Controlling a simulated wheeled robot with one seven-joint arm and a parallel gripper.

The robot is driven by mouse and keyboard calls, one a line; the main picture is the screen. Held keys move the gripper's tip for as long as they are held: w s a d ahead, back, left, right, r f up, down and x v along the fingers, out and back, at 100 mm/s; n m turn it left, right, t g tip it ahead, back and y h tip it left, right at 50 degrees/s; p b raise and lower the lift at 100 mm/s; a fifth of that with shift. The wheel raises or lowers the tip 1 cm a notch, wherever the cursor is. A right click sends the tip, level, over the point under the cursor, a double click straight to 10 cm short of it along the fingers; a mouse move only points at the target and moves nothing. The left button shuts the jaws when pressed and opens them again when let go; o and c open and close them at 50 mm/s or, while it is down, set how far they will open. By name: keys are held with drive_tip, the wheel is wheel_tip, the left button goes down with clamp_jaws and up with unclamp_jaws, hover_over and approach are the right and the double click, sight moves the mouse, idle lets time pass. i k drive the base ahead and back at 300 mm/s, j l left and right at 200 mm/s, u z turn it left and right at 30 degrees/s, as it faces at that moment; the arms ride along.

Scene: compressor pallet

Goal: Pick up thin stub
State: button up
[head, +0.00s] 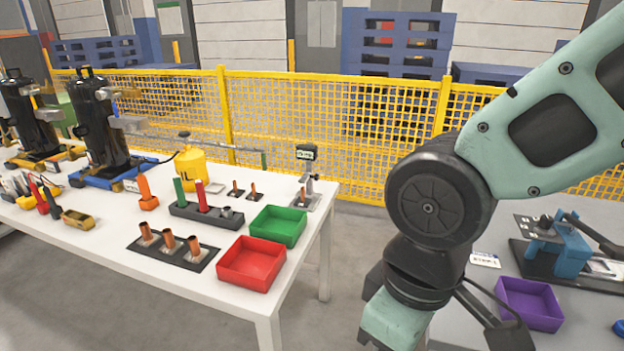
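Small thin copper stubs (253,190) stand upright on small dark bases at the back of the white table, left of the measuring stand. A similar one (236,187) is just to its left. Another small copper piece (302,197) stands at the foot of the measuring stand (308,180). Several thicker copper stubs (168,239) stand in a black holder (198,261) near the front edge. I cannot tell for sure which piece is the thin stub. My arm hangs at the right, apart from the white table; its gripper fingers are below the picture.
A red bin (251,263) and a green bin (278,226) sit at the white table's right end. Two black compressors (97,118) stand at left. A purple bin (529,303) is on the grey right table.

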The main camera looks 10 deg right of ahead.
sight(302, 202)
drive_tip(key=i+j, duration=0.15)
drive_tip(key=j, duration=0.2)
drive_tip(key=i+j, duration=0.15)
drive_tip(key=j, duration=0.2)
drive_tip(key=i+j+u, duration=0.1)
drive_tip(key=j, duration=0.25)
drive_tip(key=i+l, duration=0.1)
drive_tip(key=i, duration=0.6)
